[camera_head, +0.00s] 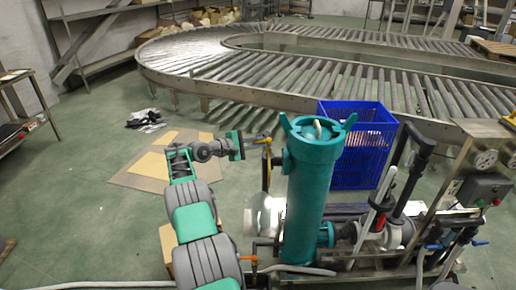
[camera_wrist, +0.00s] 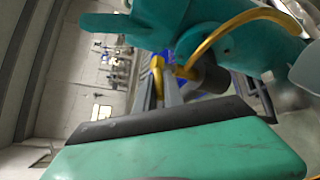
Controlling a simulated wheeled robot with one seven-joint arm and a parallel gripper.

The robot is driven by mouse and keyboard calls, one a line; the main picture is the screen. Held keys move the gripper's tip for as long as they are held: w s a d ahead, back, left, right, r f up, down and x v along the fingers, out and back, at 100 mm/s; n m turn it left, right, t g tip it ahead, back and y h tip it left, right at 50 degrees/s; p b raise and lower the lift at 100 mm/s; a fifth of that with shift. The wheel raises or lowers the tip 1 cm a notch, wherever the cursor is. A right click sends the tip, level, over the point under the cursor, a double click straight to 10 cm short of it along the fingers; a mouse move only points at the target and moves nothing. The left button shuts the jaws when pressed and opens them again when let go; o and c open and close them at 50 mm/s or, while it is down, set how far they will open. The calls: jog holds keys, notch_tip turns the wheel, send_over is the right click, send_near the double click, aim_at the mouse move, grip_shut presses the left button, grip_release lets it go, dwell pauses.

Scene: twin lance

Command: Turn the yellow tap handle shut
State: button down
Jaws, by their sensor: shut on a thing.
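The yellow tap handle (camera_head: 262,140) sticks out to the left near the top of a teal upright cylinder (camera_head: 312,195). My gripper (camera_head: 242,146) reaches it from the left, with its green fingers at the handle's outer end. In the wrist view, a green finger with a dark pad fills the lower part, and yellow curved metal (camera_wrist: 222,36) shows beyond it beside teal parts. My gripper is shut on the handle. The exact contact is hidden behind the fingers.
A blue crate (camera_head: 372,150) stands behind the cylinder. Pipes, valves and a gauge panel (camera_head: 485,160) crowd the right. A roller conveyor (camera_head: 200,52) curves across the back. Flat cardboard (camera_head: 150,172) lies on the floor at left, where there is open room.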

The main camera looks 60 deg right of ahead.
aim_at(254, 143)
jog(key=shift+r, duration=0.15)
jog(key=c, duration=1.5)
grip_release()
jog(key=shift+o, duration=0.2)
jog(key=v, duration=0.8)
